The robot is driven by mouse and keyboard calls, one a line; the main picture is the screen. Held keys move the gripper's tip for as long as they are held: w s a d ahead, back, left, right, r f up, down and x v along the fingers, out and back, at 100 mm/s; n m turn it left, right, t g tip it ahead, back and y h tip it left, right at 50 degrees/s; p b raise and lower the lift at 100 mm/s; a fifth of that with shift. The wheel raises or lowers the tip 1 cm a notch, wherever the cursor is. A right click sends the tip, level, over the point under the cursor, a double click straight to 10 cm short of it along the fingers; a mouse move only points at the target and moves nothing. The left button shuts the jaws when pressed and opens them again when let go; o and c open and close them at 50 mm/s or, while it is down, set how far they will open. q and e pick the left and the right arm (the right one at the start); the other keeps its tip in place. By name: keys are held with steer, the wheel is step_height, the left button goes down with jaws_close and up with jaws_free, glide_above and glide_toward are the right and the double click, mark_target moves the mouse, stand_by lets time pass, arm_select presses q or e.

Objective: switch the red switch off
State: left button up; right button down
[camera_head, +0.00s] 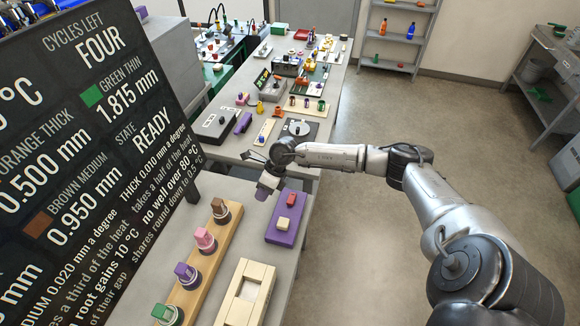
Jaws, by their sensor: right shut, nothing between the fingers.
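A purple switch box (272,231) lies on the near part of the bench. The red switch (291,199) is a small raised block at its far end, and a cream switch (284,224) sits nearer me on the same box. At this size I cannot tell which way the red switch is tipped. My right gripper (262,192) comes in from the right, hangs downward just left of the red switch, and is apart from it. It is shut and empty. My left gripper is not in view.
A wooden rack (226,228) with several coloured plugs stands left of the box, and a cream tray (246,290) is nearer me. A large dark display board (75,150) stands at the left. More parts crowd the far bench. Open floor lies right.

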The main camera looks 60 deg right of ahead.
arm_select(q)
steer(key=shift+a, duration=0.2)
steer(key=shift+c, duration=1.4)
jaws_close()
arm_select(e)
steer(key=a+r+m+t+y, duration=0.25)
steer(key=a+m+t, duration=0.4)
steer(key=a, duration=0.35)
steer(key=a+r+m+t+y, duration=0.1)
steer(key=a+r+m+t, duration=0.2)
steer(key=a+m+t, duration=0.55)
steer(key=s+f+m+g+h, duration=0.3)
steer(key=s+m+g, duration=0.1)
steer(key=s+m, duration=0.3)
steer(key=s+a+f+m+g+h, duration=0.1)
steer(key=s+f+m+g+h, duration=0.2)
steer(key=s, duration=0.8)
steer(key=s+a+f+m+g+h, duration=0.1)
steer(key=s+f+m+g+h, duration=0.2)
steer(key=s+m+g, duration=0.4)
steer(key=s+f+m, duration=0.1)
steer(key=s+m, duration=0.1)
steer(key=m, duration=0.3)
steer(key=shift+s, duration=0.25)
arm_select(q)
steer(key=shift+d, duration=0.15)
arm_select(e)
steer(key=shift+f, duration=0.15)
